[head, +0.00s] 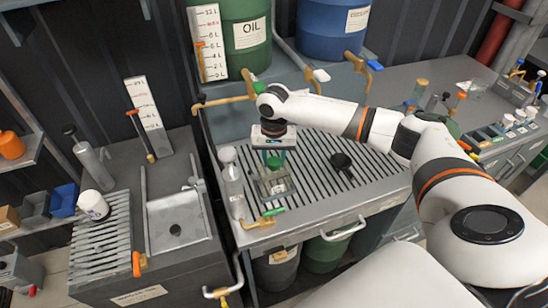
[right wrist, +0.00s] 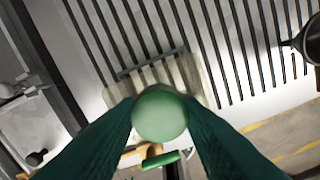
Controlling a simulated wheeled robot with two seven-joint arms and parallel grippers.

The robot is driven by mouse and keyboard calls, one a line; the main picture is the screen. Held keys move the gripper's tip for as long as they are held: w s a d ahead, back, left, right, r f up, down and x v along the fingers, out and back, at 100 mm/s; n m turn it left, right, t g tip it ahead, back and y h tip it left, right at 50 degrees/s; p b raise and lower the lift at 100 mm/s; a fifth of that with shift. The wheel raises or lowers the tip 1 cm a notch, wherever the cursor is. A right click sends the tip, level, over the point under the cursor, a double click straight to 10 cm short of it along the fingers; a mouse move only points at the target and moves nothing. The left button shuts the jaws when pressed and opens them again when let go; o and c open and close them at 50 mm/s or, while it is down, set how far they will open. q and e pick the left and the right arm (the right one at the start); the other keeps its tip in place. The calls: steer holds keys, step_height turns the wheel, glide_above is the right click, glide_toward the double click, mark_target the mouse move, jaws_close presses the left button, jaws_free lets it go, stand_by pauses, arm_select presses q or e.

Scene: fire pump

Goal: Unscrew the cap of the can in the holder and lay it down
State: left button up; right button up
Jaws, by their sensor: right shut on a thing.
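My right gripper (head: 274,162) points straight down over the slatted worktop in the head view. Its dark green fingers are shut on a round green cap (right wrist: 160,115), which sits between the fingertips in the right wrist view. Below the cap is a pale, squarish can holder (head: 276,184) on the slats; its pale top also shows in the right wrist view (right wrist: 187,76). The can is mostly hidden by the cap and fingers. I cannot tell whether the cap is still seated on it. My left gripper is not in view.
A grey bottle (head: 232,183) stands close left of the holder. A black funnel-like item (head: 342,162) lies to the right on the slats. A green-handled tap (head: 266,217) is at the front edge. Slats between holder and funnel are clear.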

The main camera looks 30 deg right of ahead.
steer(key=shift+r+n+p, duration=0.15)
steer(key=shift+n+p, duration=1.35)
steer(key=shift+n, duration=0.8)
steer(key=shift+n+p, duration=0.6)
steer(key=shift+p, duration=0.15)
steer(key=shift+n+p, duration=0.6)
steer(key=shift+n, duration=1.1)
